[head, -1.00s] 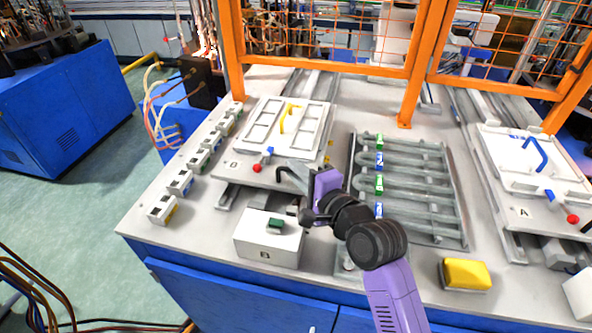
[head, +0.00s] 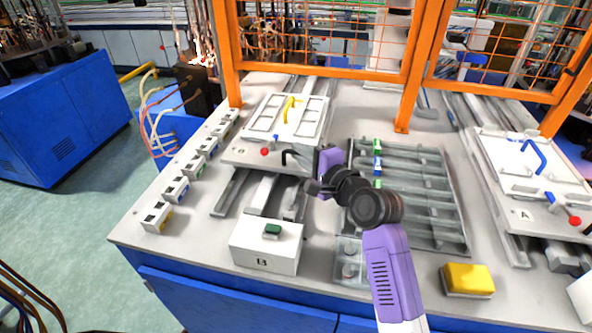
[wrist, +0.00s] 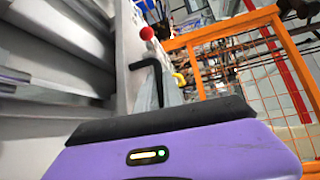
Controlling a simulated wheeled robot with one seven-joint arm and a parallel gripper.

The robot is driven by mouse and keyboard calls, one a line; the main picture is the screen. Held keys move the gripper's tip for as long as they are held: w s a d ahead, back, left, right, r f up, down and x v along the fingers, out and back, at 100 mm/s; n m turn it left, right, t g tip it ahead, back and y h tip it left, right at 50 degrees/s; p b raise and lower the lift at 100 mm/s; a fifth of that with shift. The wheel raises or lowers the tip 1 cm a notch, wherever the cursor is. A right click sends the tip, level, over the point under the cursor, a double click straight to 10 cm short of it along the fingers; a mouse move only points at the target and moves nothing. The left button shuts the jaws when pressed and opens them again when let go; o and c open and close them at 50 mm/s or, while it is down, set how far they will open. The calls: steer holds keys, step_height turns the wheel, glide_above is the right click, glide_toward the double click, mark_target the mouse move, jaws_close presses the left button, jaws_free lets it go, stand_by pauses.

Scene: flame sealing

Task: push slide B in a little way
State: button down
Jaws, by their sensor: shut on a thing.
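Slide B (head: 232,154) is the pale plate on the left rails. It carries a white frame (head: 259,117) with a yellow handle (head: 289,107), and a red knob (head: 265,152) at its front edge. A black bent handle (head: 286,154) sticks out at its front right corner; it also shows in the wrist view (wrist: 158,82). My gripper (head: 302,160) is at this corner, coming from the right, and is shut on the black handle. The purple gripper body hides part of the slide's right front. The fingertips are hard to make out.
A white box marked B (head: 265,250) with a green button stands in front of the rails. A grey ribbed rack (head: 425,195) lies right of my gripper. Slide A (head: 510,215) is at the far right, and a yellow block (head: 467,280) at the front. Orange fencing (head: 404,105) stands behind.

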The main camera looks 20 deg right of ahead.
steer(key=shift+w+d+f, duration=0.1)
steer(key=shift+w+d, duration=0.25)
steer(key=shift+w, duration=0.15)
steer(key=c, duration=1.5)
jaws_free()
steer(key=shift+s, duration=0.1)
steer(key=b+v, duration=0.1)
steer(key=v, duration=0.6)
steer(key=shift+s, duration=0.3)
